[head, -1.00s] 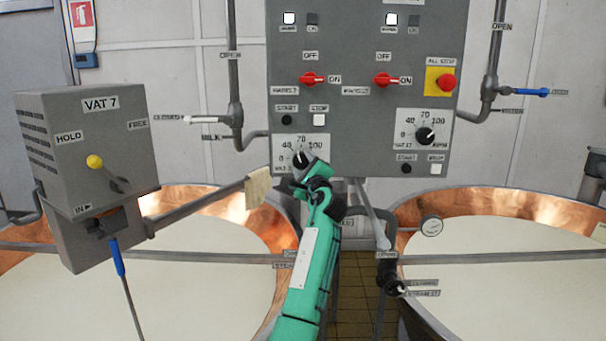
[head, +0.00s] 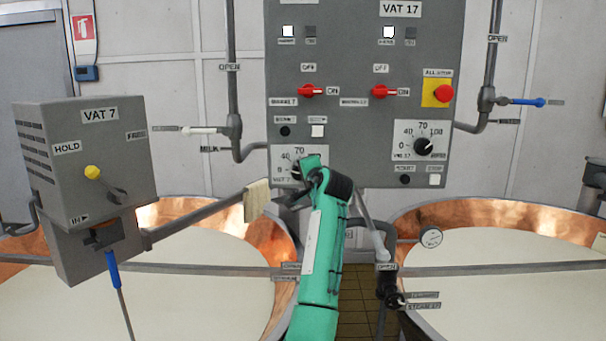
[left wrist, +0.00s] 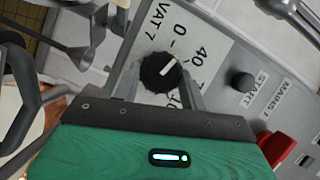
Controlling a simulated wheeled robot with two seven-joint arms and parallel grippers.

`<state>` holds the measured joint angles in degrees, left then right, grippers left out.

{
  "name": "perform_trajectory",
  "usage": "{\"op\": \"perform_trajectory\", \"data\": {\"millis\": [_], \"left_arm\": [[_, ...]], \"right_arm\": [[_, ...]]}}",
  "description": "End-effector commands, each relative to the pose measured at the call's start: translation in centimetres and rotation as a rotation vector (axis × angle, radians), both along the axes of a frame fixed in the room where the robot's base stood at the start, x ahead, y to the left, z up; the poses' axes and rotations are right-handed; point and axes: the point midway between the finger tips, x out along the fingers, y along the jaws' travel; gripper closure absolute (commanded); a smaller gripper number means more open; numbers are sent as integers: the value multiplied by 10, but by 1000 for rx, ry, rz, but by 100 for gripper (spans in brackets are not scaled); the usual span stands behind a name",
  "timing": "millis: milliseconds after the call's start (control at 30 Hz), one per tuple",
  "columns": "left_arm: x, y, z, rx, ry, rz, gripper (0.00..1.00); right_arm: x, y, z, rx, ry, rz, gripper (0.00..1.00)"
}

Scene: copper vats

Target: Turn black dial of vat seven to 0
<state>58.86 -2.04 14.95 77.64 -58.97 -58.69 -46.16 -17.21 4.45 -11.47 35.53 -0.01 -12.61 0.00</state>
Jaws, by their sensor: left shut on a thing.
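The black dial of vat seven (left wrist: 160,72) sits on a white scale plate marked VAT 7, 0 and 40 in the left wrist view. Its white pointer line lies between 0 and 40. My left gripper (left wrist: 162,84) is shut on the dial, with one finger on each side of it. In the head view the left gripper (head: 301,172) reaches up to the scale plate (head: 316,155) at the panel's lower left, and its wrist hides most of the dial. My right gripper is not in view.
A second black dial (head: 423,146) is at the panel's lower right. Red switches (head: 309,91) and a red stop button (head: 443,93) sit above. The VAT 7 box (head: 90,160) stands left, before a copper vat. A pale cloth (head: 257,200) hangs beside my arm.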

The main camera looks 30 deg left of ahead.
Motion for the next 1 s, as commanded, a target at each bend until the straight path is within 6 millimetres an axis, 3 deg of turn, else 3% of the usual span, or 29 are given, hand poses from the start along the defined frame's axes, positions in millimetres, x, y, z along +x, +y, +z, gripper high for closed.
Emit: {"op": "perform_trajectory", "data": {"millis": [400, 1000], "left_arm": [[0, 0, 1, -210, -124, 0, 80], [-1, 1, 0, -258, -154, 1, 80]], "right_arm": [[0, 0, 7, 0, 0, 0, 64], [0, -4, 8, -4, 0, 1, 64]]}}
